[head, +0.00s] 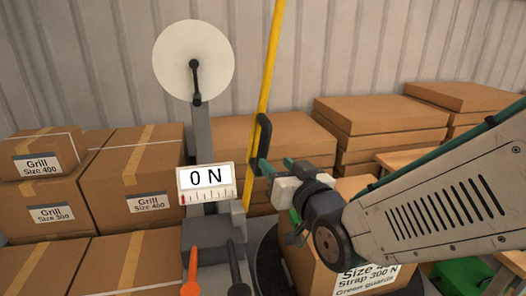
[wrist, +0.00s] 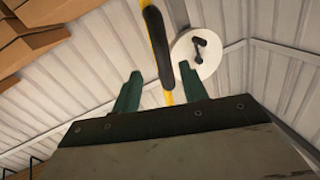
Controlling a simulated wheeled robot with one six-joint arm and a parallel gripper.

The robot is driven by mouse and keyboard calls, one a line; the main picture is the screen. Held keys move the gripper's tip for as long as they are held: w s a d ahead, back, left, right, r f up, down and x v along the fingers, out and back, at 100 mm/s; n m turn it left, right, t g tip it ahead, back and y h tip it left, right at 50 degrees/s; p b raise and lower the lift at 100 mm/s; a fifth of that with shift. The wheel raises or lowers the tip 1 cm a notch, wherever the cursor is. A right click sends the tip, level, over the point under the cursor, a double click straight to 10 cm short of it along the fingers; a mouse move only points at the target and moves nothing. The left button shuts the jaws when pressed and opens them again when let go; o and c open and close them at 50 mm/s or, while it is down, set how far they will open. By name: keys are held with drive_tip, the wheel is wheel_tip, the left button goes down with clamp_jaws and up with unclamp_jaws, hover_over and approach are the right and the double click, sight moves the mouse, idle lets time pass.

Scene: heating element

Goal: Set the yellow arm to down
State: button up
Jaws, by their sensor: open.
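The yellow arm (head: 270,60) is a long yellow bar that stands nearly upright, leaning slightly right at its top. A black handle (head: 264,135) is fixed on it. My gripper (head: 265,167) is at the lower end of this handle, coming from the right. In the wrist view my gripper (wrist: 160,86) is open, with one green finger on each side of the black handle (wrist: 155,42). Gaps show between handle and fingers there. A piece of the yellow arm (wrist: 169,98) shows below the handle.
A grey machine with a white disc (head: 215,60) and a "0 N" display (head: 206,178) stands left of the bar. An orange lever (head: 190,270) and a dark lever (head: 237,270) are below. Cardboard boxes (head: 130,185) fill the left; more boxes (head: 385,125) stand behind right.

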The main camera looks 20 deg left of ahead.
sight(265, 154)
drive_tip(key=shift+w+a, duration=0.15)
drive_tip(key=shift+a, duration=0.25)
drive_tip(key=x, duration=0.7)
drive_tip(key=shift+r, duration=0.1)
drive_tip(key=shift+c, duration=0.3)
clamp_jaws()
